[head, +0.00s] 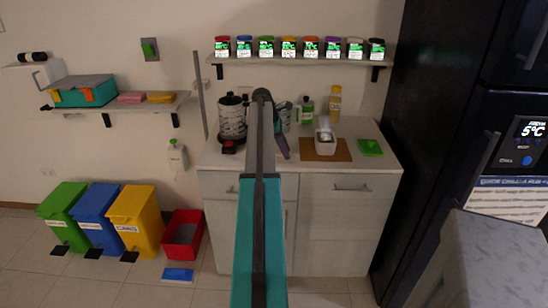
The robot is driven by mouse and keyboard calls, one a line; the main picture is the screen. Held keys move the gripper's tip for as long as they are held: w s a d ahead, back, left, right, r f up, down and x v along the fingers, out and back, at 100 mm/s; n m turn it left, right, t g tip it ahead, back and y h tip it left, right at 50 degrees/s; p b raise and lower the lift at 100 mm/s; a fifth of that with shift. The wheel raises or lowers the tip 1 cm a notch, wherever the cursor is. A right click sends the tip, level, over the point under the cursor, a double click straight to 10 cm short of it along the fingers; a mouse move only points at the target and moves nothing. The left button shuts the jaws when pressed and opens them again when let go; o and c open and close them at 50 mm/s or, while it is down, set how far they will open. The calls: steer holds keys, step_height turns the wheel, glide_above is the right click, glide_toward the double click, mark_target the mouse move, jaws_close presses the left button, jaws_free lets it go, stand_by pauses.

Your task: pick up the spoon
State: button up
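I cannot make out a spoon for certain. A small white container (325,145) stands on a brown mat on the counter, with something pale and greyish (325,134) in its top, too small to identify. My teal and dark arm rises up the middle of the head view and bends at the top in front of the counter. Its end seems to be just right of the arm, left of the container and apart from it. The fingers are too small and partly hidden to read, and I see nothing held.
A brown mat (343,155) and a green item (370,147) lie on the counter (385,163). Several spice dispensers line the shelf (300,60). A black fridge (425,130) bounds the right.

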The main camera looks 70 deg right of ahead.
steer(key=shift+f, duration=0.1)
steer(key=shift+c, duration=0.4)
jaws_close()
